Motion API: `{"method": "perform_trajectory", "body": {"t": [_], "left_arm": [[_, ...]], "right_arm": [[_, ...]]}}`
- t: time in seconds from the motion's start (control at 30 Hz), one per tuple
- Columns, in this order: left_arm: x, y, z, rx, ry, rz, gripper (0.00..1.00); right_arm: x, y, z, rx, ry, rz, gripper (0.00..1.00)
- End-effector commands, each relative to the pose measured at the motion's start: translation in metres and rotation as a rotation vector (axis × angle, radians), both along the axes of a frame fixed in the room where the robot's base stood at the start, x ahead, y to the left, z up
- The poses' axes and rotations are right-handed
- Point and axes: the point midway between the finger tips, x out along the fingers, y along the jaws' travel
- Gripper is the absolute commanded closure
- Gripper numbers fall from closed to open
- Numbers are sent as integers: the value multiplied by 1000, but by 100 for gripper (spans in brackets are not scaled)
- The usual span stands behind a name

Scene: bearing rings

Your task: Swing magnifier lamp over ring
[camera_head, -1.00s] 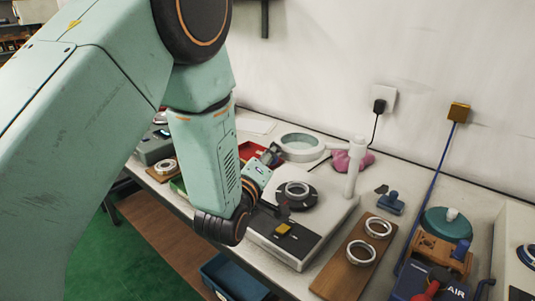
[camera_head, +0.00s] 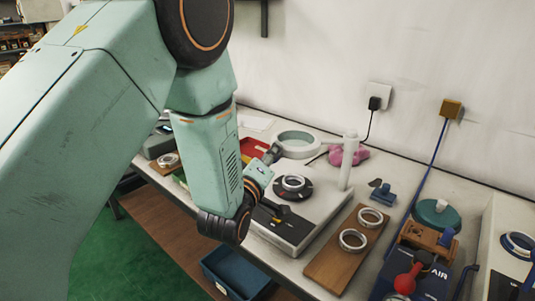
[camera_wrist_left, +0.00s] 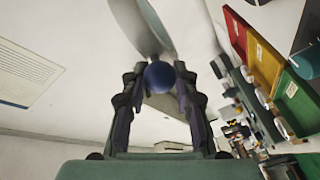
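The magnifier lamp has a white round head (camera_head: 298,141) over the back of the bench and a white post (camera_head: 348,160). A metal ring (camera_head: 293,184) sits on a black round plate (camera_head: 306,193) on a pale base, with the lamp head behind it. My left gripper (camera_head: 272,153) is near the lamp head's left edge. In the left wrist view its fingers (camera_wrist_left: 159,72) stand apart on either side of a blue ball knob (camera_wrist_left: 159,77) under a pale lamp part (camera_wrist_left: 138,25). Whether they touch the knob is unclear. My right gripper is out of view.
Two rings (camera_head: 353,240) lie on a wooden board (camera_head: 324,263) right of the base. A pink cloth (camera_head: 347,155) lies by the post. Red bins (camera_head: 253,147) are behind my left forearm. A blue-grey crate (camera_head: 234,273) is below the bench's front edge.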

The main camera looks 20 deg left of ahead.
Motion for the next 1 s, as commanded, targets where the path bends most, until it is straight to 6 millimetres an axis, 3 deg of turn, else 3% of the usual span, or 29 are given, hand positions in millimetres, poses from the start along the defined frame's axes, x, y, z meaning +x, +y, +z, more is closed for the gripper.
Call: {"method": "perform_trajectory", "body": {"t": [0.03, 0.23, 0.27, 0.5, 0.83, 1.0], "left_arm": [[-5, -7, -12, 8, 34, -27, 100], [-5, -7, -12, 8, 34, -27, 100], [-5, -7, -12, 8, 35, -26, 69], [-5, -6, -8, 5, 24, -21, 49], [-7, -6, -6, 3, 18, -18, 48], [-26, -6, -7, 3, 21, -19, 48]], "right_arm": [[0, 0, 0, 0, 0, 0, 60], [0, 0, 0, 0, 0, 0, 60], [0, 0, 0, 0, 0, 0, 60], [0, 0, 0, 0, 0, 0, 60], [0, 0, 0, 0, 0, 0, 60], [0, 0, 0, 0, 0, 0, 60]]}}
